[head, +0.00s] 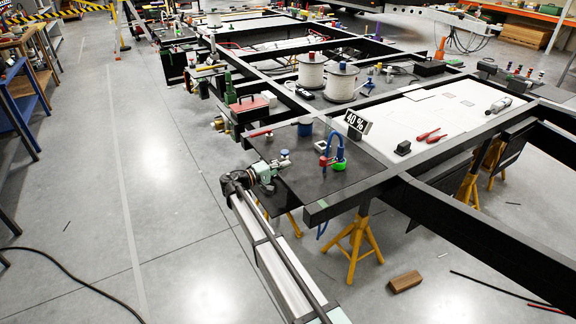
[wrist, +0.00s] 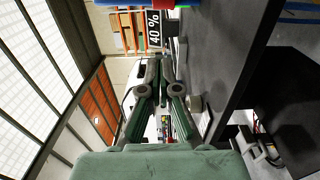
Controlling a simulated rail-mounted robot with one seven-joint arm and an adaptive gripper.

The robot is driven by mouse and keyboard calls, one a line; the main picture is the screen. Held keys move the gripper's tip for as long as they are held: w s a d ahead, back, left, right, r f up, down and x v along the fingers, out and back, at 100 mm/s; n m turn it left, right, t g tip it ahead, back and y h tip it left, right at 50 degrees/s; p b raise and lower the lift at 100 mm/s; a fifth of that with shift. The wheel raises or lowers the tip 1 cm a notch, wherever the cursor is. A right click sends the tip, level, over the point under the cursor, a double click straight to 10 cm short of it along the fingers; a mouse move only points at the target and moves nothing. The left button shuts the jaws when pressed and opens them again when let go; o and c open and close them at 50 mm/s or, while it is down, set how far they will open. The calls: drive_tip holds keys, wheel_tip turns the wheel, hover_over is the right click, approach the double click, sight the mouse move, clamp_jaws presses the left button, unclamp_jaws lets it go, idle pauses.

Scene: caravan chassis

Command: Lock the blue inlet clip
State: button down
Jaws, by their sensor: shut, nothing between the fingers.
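A blue curved piece (head: 334,142) rises from the dark plate, with a green fitting (head: 339,165) and a red fitting (head: 323,161) at its foot. I cannot make out which blue part is the clip or whether it is locked. In the wrist view a blue part (wrist: 300,5) and a red part (wrist: 263,3) show at the top edge, cut off. My gripper (head: 276,166) is at the left edge of the plate, apart from the blue, red and green parts. In the wrist view the gripper (wrist: 158,68) has its fingers together, holding nothing.
The dark plate (head: 300,188) sits in the black chassis frame. Yellow stands (head: 352,245) support the frame. Open floor lies left.

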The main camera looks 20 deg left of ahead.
drive_tip(key=p, duration=0.2)
approach(328, 160)
drive_tip(key=w+a+r, duration=0.2)
drive_tip(key=shift+w+a, duration=0.25)
drive_tip(key=shift+a, duration=0.05)
drive_tip(key=shift+s+d+r+p, duration=0.1)
drive_tip(key=shift+d+p, duration=0.3)
drive_tip(key=shift+d, duration=1.55)
drive_tip(key=shift+a, duration=0.1)
